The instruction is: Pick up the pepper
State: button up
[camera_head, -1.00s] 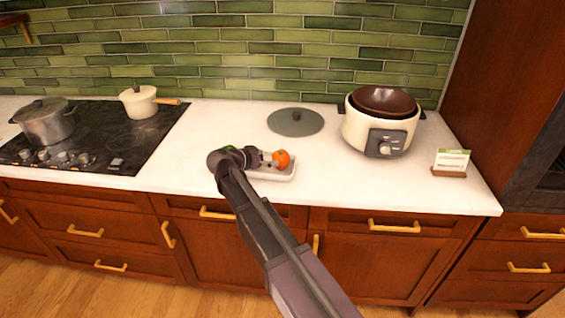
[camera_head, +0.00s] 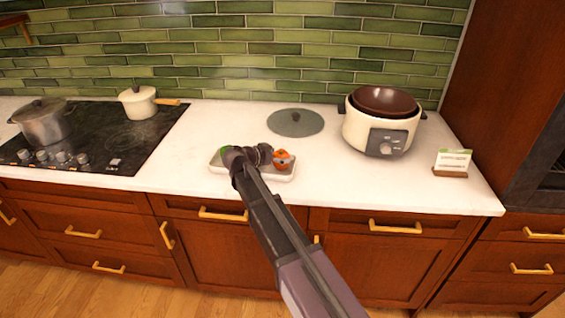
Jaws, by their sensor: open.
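A small round orange item (camera_head: 282,153), which may be the pepper, is at the tray's right part. A bit of a green item (camera_head: 224,150) shows at the tray's left end, mostly behind my arm; I cannot tell what it is. My gripper (camera_head: 279,161) is open, and its fingers overlap the front of the orange item in the picture. I cannot tell whether they touch it. The middle of the tray is hidden by my wrist.
A slow cooker (camera_head: 350,130) stands to the right, with a grey glass lid (camera_head: 290,124) lying behind the tray. A small sign (camera_head: 452,161) stands at the far right. A cooktop with a metal pot (camera_head: 42,126) and a cream saucepan (camera_head: 136,104) is at the left.

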aim_at(280, 155)
jog(key=c, duration=1)
jog(key=shift+o, duration=0.2)
jog(key=shift+r, duration=0.2)
notch_tip(280, 155, up, 4)
jog(key=p, duration=0.4)
jog(key=shift+s+f, duration=0.1)
jog(key=s+p, duration=0.1)
jog(key=s, duration=1.4)
jog(key=shift+s+d+r, duration=0.3)
jog(key=shift+s+r, duration=0.1)
jog(key=shift+a, duration=0.1)
